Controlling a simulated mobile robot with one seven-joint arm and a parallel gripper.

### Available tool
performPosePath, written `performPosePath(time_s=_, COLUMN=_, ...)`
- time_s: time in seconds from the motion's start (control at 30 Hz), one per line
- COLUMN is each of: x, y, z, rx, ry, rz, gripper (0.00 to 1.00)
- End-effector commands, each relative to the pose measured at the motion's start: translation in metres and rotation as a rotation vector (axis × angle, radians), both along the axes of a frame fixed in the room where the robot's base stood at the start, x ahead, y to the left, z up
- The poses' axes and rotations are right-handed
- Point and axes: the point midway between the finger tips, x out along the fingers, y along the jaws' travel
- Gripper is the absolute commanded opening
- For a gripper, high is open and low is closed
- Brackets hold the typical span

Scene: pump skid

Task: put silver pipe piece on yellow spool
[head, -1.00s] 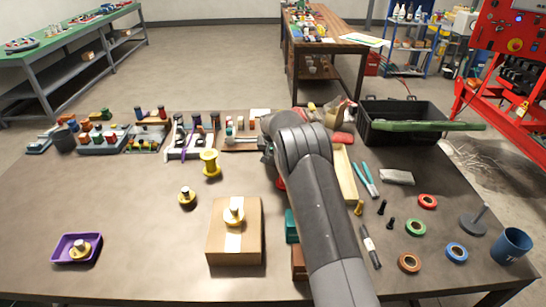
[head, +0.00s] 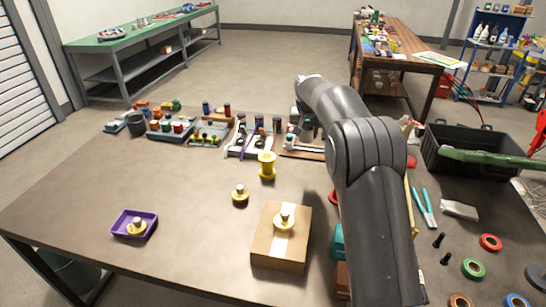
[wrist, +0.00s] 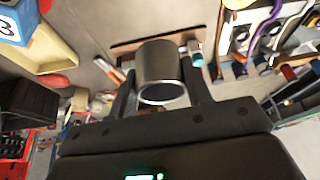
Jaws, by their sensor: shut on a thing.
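The silver pipe piece (wrist: 160,72) is a short hollow cylinder, seen in the wrist view between the two dark fingers of my gripper (wrist: 160,82). The gripper is shut on it. In the head view my arm reaches over the back of the table and its end hides the pipe piece. The yellow spool (head: 267,166) stands upright on the table, left of and nearer than my arm's end. Its top is bare. My gripper is apart from it.
Racks of coloured parts (head: 250,140) line the back. A black crate (head: 435,150) stands right.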

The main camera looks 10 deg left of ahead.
Motion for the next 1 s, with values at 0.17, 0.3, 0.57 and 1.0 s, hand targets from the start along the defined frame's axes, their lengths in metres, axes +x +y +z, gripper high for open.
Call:
performPosePath(time_s=0.17, x=-0.016, y=0.025, z=0.018, rx=0.000, ry=0.000, rz=0.032, gripper=0.19)
performPosePath(time_s=0.3, x=-0.017, y=0.048, z=0.006, rx=-0.002, ry=0.003, rz=0.037, gripper=0.19)
performPosePath(time_s=0.57, x=-0.009, y=0.107, z=-0.030, rx=-0.001, ry=0.000, rz=0.037, gripper=0.19)
performPosePath(time_s=1.0, x=-0.005, y=0.140, z=-0.060, rx=-0.001, ry=0.000, rz=0.033, gripper=0.19)
